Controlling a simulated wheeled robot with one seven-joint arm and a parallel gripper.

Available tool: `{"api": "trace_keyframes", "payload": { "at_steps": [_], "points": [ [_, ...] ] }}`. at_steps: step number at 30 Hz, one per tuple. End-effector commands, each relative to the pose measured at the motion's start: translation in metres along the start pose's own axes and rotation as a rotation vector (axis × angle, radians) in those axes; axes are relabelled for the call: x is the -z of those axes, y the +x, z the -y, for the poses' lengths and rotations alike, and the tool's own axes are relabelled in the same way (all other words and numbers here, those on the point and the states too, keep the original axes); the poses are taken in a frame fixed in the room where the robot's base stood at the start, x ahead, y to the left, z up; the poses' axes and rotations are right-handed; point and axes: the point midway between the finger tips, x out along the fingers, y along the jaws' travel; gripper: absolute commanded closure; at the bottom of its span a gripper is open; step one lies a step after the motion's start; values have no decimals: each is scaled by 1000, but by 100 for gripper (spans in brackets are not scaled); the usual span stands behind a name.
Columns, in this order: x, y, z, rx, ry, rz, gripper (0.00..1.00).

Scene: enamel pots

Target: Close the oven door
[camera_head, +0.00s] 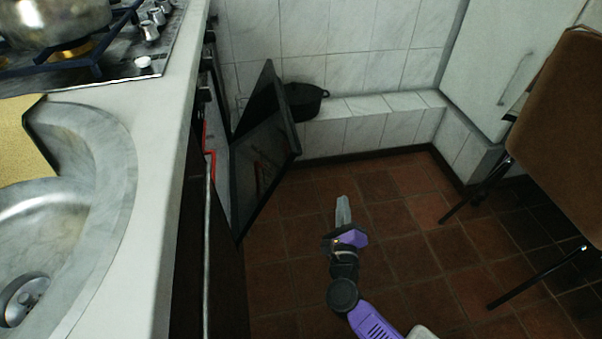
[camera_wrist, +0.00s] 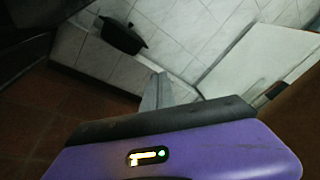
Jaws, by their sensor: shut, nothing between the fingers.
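The oven door (camera_head: 264,165) is a dark glassy panel in the head view. It stands open at an angle, jutting to the right from the front of the counter. My gripper (camera_head: 343,212) is shut and empty, to the right of the door and apart from it, above the tiled floor. Its pale closed fingers point away from the camera. In the wrist view the fingers (camera_wrist: 156,92) show over the purple gripper body, pointing toward the white tiled ledge. A dark shape fills the upper left there; I cannot tell if it is the door.
A black pot (camera_head: 304,101) sits on the tiled ledge (camera_head: 370,104) behind the door. A brown chair (camera_head: 560,120) stands at the right, its thin legs on the floor. The counter (camera_head: 160,150) with sink and hob runs along the left. The red-brown floor (camera_head: 410,225) between is clear.

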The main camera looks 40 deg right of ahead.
Motion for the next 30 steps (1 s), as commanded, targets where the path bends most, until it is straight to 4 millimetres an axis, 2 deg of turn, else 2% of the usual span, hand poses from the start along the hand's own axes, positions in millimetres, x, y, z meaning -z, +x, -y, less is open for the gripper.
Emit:
{"api": "trace_keyframes", "payload": {
  "at_steps": [1, 2, 6, 10, 13, 16, 20, 30],
  "points": [
    [8, 4, 9, 11, -7, 54, 100],
    [4, 6, 19, 9, -16, 92, 100],
    [-33, 4, 59, -29, -93, 268, 100],
    [-77, -6, 75, -94, -161, 390, 100],
    [-93, -12, 69, -147, -186, 439, 100],
    [-95, -14, 59, -185, -197, 452, 100],
    [-100, -8, 55, -192, -191, 454, 100],
    [-122, 40, 44, -191, -189, 454, 100]
  ]
}}
